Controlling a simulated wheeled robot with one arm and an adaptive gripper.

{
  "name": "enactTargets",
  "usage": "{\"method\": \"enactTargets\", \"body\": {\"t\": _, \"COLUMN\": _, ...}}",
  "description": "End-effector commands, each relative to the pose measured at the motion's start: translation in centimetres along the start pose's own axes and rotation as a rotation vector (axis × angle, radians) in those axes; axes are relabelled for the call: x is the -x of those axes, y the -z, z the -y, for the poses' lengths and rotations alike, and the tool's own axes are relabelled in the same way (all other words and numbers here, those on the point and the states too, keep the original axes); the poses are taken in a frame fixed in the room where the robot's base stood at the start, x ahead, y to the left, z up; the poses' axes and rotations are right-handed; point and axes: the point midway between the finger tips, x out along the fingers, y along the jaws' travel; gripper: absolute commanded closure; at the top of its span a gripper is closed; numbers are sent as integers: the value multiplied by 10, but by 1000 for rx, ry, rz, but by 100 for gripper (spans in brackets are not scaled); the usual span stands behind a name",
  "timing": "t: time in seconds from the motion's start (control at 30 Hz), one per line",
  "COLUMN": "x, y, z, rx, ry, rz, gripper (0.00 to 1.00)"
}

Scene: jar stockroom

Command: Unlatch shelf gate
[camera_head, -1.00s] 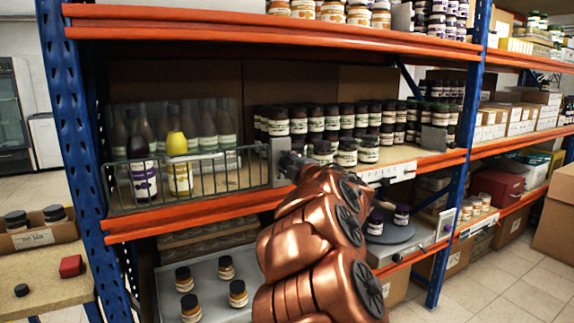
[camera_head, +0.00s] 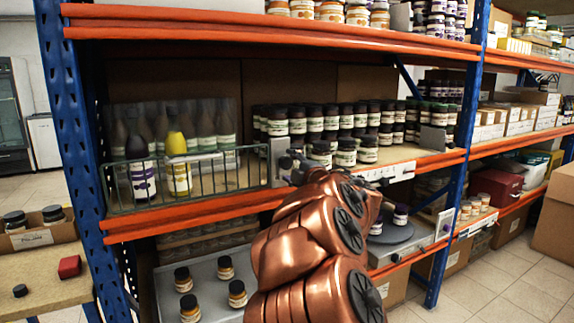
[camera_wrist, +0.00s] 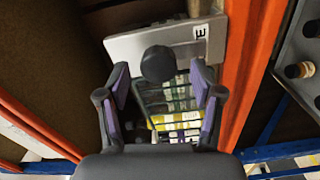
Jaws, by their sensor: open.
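The shelf gate (camera_head: 188,178) is a green wire panel across the left part of the middle shelf, in front of several bottles. It stands upright, and its right end meets a grey latch plate (camera_head: 279,158). In the wrist view the plate (camera_wrist: 130,47) carries a dark round knob (camera_wrist: 157,63). My gripper (camera_wrist: 160,88) is open, with its two purple-padded fingers either side of the knob's line. I see no finger touching it. In the head view my gripper (camera_head: 291,166) is close to the plate and partly hidden by my arm.
An orange shelf beam (camera_head: 200,212) runs below the gate. Rows of dark jars (camera_head: 330,122) stand right of the plate. A yellow-topped bottle (camera_head: 177,165) is behind the wires. A tray (camera_head: 212,288) with several jars is on the shelf below.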

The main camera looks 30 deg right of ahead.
Motion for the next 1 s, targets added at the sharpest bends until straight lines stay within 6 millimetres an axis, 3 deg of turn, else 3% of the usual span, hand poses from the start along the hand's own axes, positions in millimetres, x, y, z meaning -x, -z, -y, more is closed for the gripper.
{"method": "enactTargets", "body": {"t": 0.5, "x": 77, "y": 0, "z": -2, "rx": 3, "ry": -3, "rz": 2, "gripper": 34}}
{"method": "enactTargets", "body": {"t": 0.7, "x": 90, "y": 1, "z": -1, "rx": 1, "ry": -2, "rz": -2, "gripper": 34}}
{"method": "enactTargets", "body": {"t": 1.0, "x": 93, "y": 1, "z": -1, "rx": 1, "ry": -2, "rz": -2, "gripper": 34}}
